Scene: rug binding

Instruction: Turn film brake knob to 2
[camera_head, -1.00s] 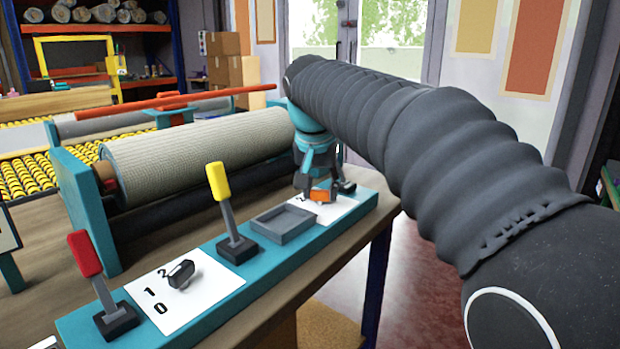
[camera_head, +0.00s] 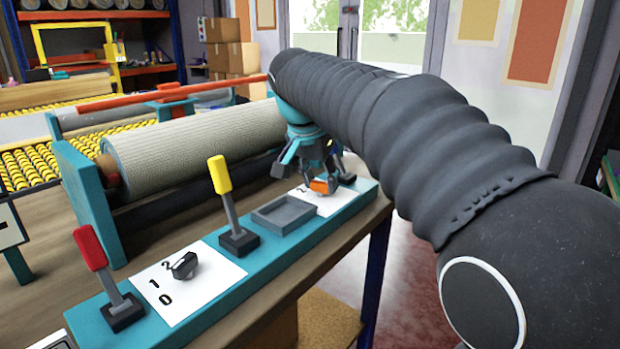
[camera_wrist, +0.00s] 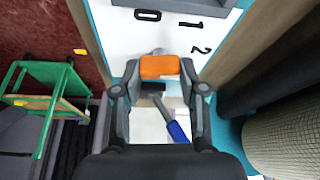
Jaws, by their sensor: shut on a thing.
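An orange knob (camera_head: 319,187) sits on a white dial plate (camera_head: 326,203) at the far right end of the teal control panel. My gripper (camera_head: 322,177) reaches down over it and is shut on the knob. In the wrist view the orange knob (camera_wrist: 160,67) lies level across the picture between my two fingers (camera_wrist: 160,78). The plate's 0 is above it, the 1 is up and right, and the 2 (camera_wrist: 201,50) is just right of its right end. I cannot tell which end is the pointer. No name label is readable.
A second, black knob (camera_head: 184,265) with its own 0, 1, 2 plate sits nearer on the panel (camera_head: 218,292). A yellow-handled lever (camera_head: 221,176), a red-handled lever (camera_head: 90,248) and a grey tray (camera_head: 284,231) share the panel. A carpet roll (camera_head: 195,150) lies behind.

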